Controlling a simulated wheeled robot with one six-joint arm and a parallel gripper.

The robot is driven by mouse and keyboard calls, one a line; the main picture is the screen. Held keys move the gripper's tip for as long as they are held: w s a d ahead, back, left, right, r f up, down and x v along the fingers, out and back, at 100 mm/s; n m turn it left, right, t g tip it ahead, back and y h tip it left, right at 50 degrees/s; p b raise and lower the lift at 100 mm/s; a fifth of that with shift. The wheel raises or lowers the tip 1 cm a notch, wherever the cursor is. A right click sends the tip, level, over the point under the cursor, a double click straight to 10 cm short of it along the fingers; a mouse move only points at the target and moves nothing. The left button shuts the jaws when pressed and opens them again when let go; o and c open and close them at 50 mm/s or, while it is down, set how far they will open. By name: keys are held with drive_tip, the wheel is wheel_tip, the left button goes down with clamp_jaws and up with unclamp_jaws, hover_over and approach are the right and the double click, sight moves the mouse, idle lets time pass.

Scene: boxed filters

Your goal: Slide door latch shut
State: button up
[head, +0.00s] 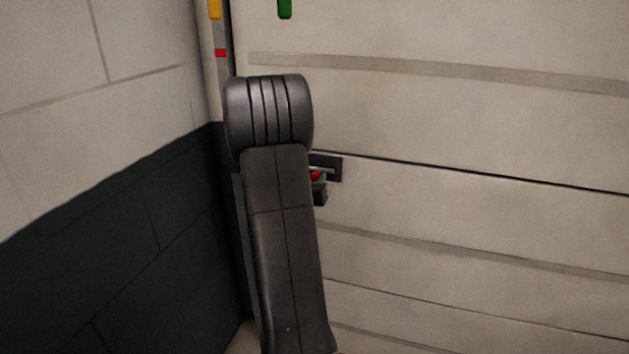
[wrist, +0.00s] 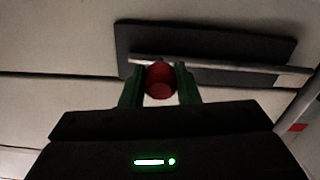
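The door latch has a dark backing plate (wrist: 215,45) on a pale door panel, with a silver bolt bar (wrist: 235,66) across it. A round red knob (wrist: 160,82) stands on the bar. My gripper (wrist: 160,88) has its two green fingers on either side of the knob, with no clear gap on either side. The bar runs past the plate's right edge in the wrist view, towards a grey post; whether it enters the post is unclear. In the head view, my arm hides most of the latch; part of the plate (head: 335,162) and the red knob (head: 316,175) show.
The door panel (head: 480,130) fills the right of the head view. A grey frame post (head: 221,70) with a red mark stands at its left edge, beside a wall (head: 100,200). Yellow (head: 215,8) and green (head: 285,8) pieces show at the top.

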clamp_jaws()
drive_tip(key=w+a+p, duration=0.1)
drive_tip(key=w+a, duration=0.1)
drive_tip(key=a, duration=0.4)
drive_tip(key=o, duration=0.8)
unclamp_jaws()
drive_tip(key=shift+a, duration=0.2)
drive_tip(key=b+v, duration=0.1)
drive_tip(key=v, duration=1.2)
drive_tip(key=shift+s+b, duration=0.35)
drive_tip(key=shift+s, duration=0.05)
